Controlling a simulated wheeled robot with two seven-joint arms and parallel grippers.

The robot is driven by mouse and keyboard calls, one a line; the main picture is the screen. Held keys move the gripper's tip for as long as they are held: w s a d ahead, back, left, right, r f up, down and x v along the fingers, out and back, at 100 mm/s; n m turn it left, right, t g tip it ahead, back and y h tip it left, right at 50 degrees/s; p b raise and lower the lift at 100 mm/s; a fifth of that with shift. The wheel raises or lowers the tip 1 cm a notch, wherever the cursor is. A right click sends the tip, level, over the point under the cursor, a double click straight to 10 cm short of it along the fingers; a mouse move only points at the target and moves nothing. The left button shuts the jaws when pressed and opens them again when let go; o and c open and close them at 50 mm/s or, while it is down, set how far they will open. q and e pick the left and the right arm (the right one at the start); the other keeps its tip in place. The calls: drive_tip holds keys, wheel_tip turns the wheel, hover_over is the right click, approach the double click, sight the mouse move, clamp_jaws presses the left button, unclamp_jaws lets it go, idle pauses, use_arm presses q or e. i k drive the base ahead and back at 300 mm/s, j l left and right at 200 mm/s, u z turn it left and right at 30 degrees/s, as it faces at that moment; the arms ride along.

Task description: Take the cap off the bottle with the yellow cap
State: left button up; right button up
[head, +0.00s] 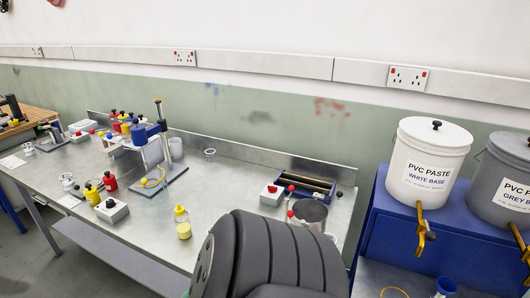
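A small pale bottle with a yellow cap (181,214) stands upright on the grey metal bench (225,190), near its front edge. The cap appears to be on the bottle. A short yellow thing (184,231) is directly in front of the bottle and overlaps its lower part; I cannot tell whether the two touch. Neither of my grippers is in view. A large dark ribbed part, likely one of my arm links, fills the lower middle and hides part of the bench's front edge.
Left of the bottle are a white box (111,211), a yellow bottle with a black top (91,193) and a red bottle (110,182). A stand (158,180) with a blue part is behind. A grey pot (308,214) is right. The bench between is clear.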

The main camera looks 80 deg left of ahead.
sight(183, 229)
drive_tip(key=u, duration=3.45)
